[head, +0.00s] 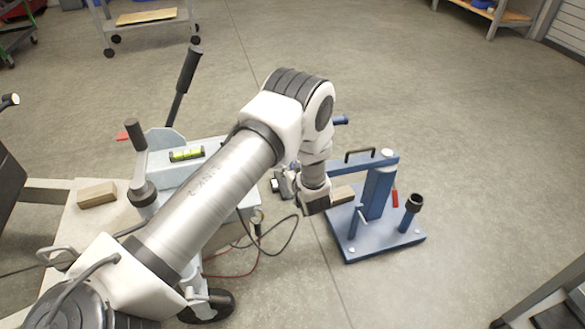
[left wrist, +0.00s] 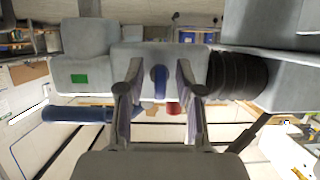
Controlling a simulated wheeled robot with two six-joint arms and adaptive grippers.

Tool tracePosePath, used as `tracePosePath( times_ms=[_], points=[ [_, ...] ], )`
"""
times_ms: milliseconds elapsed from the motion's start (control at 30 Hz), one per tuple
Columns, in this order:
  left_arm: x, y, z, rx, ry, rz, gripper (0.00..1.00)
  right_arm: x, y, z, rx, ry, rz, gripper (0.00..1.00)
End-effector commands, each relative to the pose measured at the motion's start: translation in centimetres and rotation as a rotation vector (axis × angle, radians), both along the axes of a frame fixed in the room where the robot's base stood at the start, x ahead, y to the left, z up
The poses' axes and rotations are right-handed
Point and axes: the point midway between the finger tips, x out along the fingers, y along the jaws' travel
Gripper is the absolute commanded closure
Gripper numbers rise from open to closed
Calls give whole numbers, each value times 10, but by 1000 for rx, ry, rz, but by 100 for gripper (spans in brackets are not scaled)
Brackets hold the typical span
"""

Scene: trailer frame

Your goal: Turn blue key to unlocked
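The blue key (left wrist: 159,78) shows in the left wrist view, upright against the front of a grey housing (left wrist: 80,74) with a green label. My left gripper (left wrist: 158,72) is open, with one finger on each side of the key and a visible gap on both sides. In the head view my left gripper (head: 284,184) is partly hidden by my own wrist, beside the grey trailer coupling unit. I cannot make out the key clearly in the head view. My right gripper is in neither view.
A blue stand (head: 370,230) with a red-handled lever (head: 395,198) stands right of my wrist. A blue handle (head: 341,120) sticks out behind my arm. Black ribbed bellows (left wrist: 237,75) lie right of the key. A spirit level (head: 187,155) and wooden block (head: 97,194) are at left.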

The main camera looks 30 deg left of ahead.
Motion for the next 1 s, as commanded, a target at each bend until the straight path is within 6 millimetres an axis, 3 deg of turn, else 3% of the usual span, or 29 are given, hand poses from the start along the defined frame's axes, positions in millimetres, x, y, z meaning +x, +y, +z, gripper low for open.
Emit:
tracePosePath(
  times_ms=[267, 700, 1000],
  points=[
    [-4, -7, 4, -1, -1, -1, 65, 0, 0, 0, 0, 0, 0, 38],
    [-63, -77, 42, 2, 0, -5, 65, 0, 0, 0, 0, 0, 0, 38],
    [-72, -85, 46, 0, 0, 1, 65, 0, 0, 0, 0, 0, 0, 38]
  ],
)
